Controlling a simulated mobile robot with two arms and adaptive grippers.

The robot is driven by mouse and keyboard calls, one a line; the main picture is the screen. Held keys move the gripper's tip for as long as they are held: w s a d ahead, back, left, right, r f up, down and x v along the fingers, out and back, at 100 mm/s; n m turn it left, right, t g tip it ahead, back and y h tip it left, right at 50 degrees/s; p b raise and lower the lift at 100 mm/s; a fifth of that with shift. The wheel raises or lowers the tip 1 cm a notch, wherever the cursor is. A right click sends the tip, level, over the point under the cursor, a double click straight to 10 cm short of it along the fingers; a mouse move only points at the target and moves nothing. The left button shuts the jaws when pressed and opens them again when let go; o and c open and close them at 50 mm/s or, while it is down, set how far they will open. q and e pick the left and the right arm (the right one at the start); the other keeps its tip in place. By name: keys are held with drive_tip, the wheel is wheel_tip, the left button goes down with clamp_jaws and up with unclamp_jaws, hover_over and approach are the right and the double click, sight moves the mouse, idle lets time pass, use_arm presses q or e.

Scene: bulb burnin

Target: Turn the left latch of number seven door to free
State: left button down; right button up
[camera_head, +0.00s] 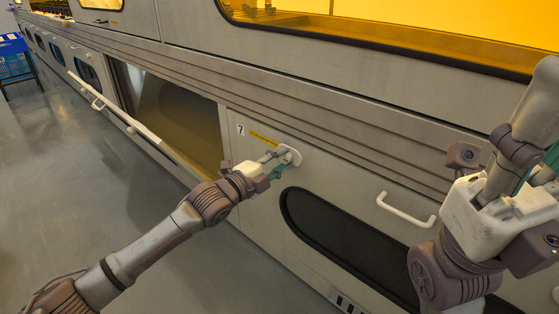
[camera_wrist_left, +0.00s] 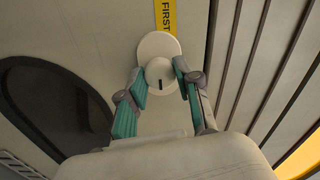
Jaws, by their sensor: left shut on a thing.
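The number seven door (camera_head: 262,213) is a pale grey panel with a "7" label, a yellow strip and a dark rounded window. Its left latch (camera_head: 292,153) is a round white knob on a white plate near the door's upper left corner. In the left wrist view the latch (camera_wrist_left: 160,74) shows a short dark mark on its face. My left gripper (camera_head: 277,163) is shut on the latch, with one finger on each side of it in the left wrist view (camera_wrist_left: 160,82). My right gripper (camera_head: 540,115) is raised at the right, partly cut off by the picture edge.
A white bar handle (camera_head: 405,211) sticks out from the door, right of the latch. An opening (camera_head: 172,110) with a lowered flap (camera_head: 117,108) lies to the left. A blue crate on a stand (camera_head: 14,62) stands far left. The grey floor (camera_head: 70,165) is clear.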

use_arm(q)
drive_tip(key=c, duration=0.8)
unclamp_jaws()
drive_tip(key=shift+d, duration=0.1)
drive_tip(key=shift+s, duration=0.1)
drive_tip(key=v, duration=1.2)
